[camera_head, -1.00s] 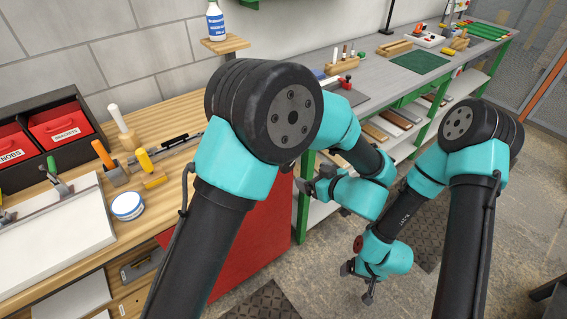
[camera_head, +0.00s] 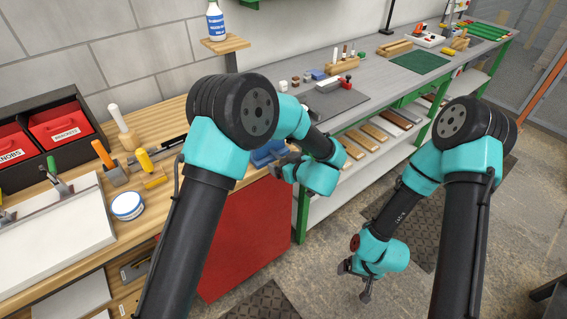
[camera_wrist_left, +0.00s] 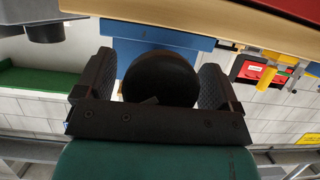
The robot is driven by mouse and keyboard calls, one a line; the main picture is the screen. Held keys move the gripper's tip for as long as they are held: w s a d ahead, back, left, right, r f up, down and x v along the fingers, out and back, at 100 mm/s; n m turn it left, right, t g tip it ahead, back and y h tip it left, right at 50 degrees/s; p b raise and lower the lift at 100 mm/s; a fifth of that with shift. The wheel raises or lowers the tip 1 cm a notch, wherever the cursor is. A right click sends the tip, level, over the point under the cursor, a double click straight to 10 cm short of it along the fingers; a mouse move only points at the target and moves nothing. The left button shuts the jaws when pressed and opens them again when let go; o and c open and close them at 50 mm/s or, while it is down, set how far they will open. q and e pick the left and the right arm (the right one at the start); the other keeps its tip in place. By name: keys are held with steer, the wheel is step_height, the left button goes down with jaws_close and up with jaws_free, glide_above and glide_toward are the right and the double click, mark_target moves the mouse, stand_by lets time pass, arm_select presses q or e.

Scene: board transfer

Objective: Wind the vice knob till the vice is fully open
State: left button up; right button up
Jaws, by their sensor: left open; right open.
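The blue vice (camera_head: 268,152) sits at the right end of the wooden bench, partly hidden by my left arm in the head view. In the left wrist view the blue vice body (camera_wrist_left: 150,44) lies behind a round black knob (camera_wrist_left: 160,80). My left gripper (camera_head: 281,164) is at the vice's front. In the wrist view its open fingers stand on either side of the knob, with a narrow gap at the left; contact at the right cannot be told. The vice's jaws are not clearly seen. My right gripper (camera_head: 357,281) is open and empty, low above the floor.
A white tub (camera_head: 128,206), a yellow-handled tool (camera_head: 145,160) and a white board (camera_head: 55,225) lie on the wooden bench. A red panel (camera_head: 245,240) is below the vice. A grey bench (camera_head: 335,98) with small items stands behind.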

arm_select(q)
steer(key=shift+c, duration=0.5)
steer(key=c, duration=0.8)
steer(key=shift+n, duration=0.3)
steer(key=n+t+h, duration=0.1)
steer(key=n, duration=0.1)
steer(key=shift+n+t+h, duration=0.4)
steer(key=n+t+h, duration=0.1)
steer(key=n, duration=0.2)
steer(key=shift+n+t, duration=0.4)
steer(key=o, duration=0.9)
